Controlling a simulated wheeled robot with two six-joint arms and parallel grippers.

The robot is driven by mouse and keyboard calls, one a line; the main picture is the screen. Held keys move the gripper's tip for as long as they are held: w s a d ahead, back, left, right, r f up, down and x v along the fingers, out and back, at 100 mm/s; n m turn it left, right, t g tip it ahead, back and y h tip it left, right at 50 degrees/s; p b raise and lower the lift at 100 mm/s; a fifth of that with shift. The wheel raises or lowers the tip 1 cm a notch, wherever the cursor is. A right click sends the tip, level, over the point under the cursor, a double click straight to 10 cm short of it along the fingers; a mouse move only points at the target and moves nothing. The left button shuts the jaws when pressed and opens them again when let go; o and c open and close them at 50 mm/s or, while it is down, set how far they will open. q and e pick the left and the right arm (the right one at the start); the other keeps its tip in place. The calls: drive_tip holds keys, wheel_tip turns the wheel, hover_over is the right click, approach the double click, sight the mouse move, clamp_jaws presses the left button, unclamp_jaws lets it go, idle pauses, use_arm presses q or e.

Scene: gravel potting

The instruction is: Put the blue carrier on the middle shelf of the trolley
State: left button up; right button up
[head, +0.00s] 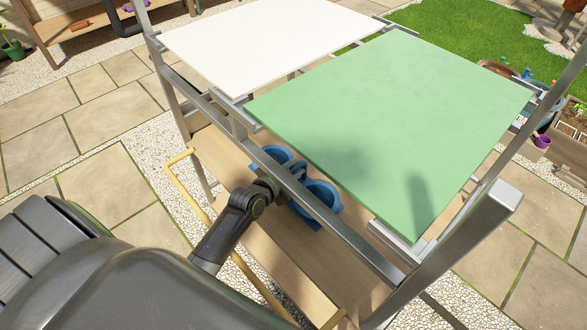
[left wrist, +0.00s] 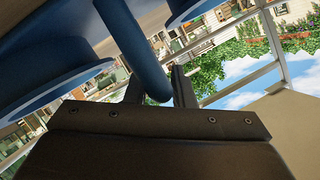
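The blue carrier (head: 326,195) has two round cup holders and a bar handle between them. In the head view it is beneath the green panel, over a wooden shelf (head: 262,228) of the yellow-railed trolley (head: 177,158). I cannot tell whether it touches the shelf. My left gripper (head: 284,188) reaches it from the left. In the left wrist view the blue handle (left wrist: 143,50) passes between the two dark fingers (left wrist: 159,92), which close on it from both sides. The trolley's other shelves are mostly hidden. My right gripper is not in view.
A metal frame (head: 340,235) with a white panel (head: 265,45) and a green panel (head: 395,120) stands over the wooden shelf, close to my left arm. A grey slatted chair (head: 38,240) is at the left. Paving is free at the far left.

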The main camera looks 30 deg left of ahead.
use_arm(q)
drive_tip(key=shift+o, duration=1.4)
drive_tip(key=v, duration=1.2)
drive_tip(key=shift+p, duration=0.35)
drive_tip(key=shift+s, duration=0.1)
